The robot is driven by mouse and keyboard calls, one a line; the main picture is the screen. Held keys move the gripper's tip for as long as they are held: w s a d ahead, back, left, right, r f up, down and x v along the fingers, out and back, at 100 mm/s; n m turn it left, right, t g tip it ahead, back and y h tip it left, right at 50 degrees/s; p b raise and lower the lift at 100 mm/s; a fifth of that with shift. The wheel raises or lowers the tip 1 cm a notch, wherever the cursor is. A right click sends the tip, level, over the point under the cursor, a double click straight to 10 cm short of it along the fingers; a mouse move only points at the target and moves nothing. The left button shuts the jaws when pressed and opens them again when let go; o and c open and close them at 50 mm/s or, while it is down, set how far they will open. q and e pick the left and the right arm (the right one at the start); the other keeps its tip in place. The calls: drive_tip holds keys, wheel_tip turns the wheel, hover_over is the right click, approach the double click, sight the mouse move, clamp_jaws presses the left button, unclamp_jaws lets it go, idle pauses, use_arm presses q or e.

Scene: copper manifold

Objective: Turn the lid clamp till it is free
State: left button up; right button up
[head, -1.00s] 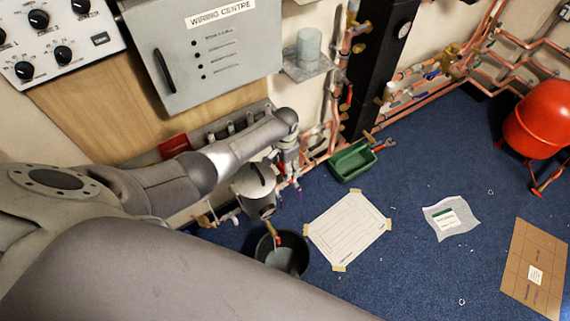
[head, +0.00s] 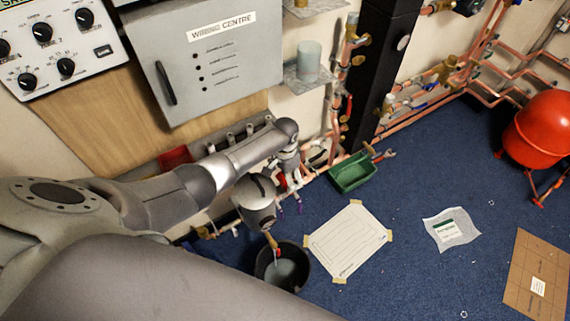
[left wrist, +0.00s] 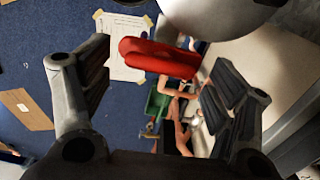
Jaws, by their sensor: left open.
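In the left wrist view a red clamp handle (left wrist: 158,58) shows close up, lying across the gap between my left gripper's fingers. It sits beside a smooth, light-grey rounded body (left wrist: 215,12) cut by the top edge. My left gripper (left wrist: 156,80) is open, one finger on each side of the red handle in the picture; contact cannot be told. In the head view a silver canister (head: 254,198) stands by the wall under my left arm. My right gripper is not in view.
A black bucket (head: 298,284) stands below the canister. A green tray (head: 352,173) lies by the copper pipes (head: 412,118). The wiring box (head: 215,85) is above my arm.

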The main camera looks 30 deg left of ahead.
use_arm(q)
wheel_tip(320, 180, up, 11)
drive_tip(key=shift+r, duration=0.15)
idle(0.4)
idle(0.4)
